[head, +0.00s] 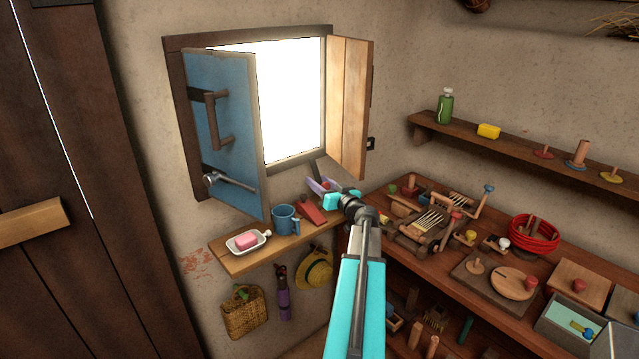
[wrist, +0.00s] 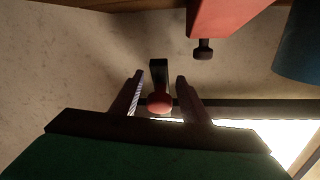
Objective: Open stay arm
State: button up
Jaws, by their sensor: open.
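My gripper (head: 322,187) is at the window's lower right corner, above the sill shelf, with its jaws apart. In the wrist view my gripper (wrist: 160,92) has one finger on each side of a short dark bar (wrist: 159,73) with a round red knob (wrist: 159,103). This looks like the stay arm; whether the fingers touch it I cannot tell. The dark bar also shows in the head view (head: 320,168), partly hidden by my gripper. The blue shutter (head: 222,125) stands open on the left, with a handle and a metal rod. The wooden shutter (head: 348,105) stands open on the right.
The sill shelf (head: 235,265) holds a soap dish (head: 248,246), a blue mug (head: 285,220) and a red block (head: 311,213), close to my gripper. A crowded workbench (head: 460,262) lies to the right. A hat (head: 314,270) and basket (head: 244,315) hang below the shelf.

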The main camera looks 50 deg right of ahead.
grip_shut()
jog(key=shift+r, duration=0.15)
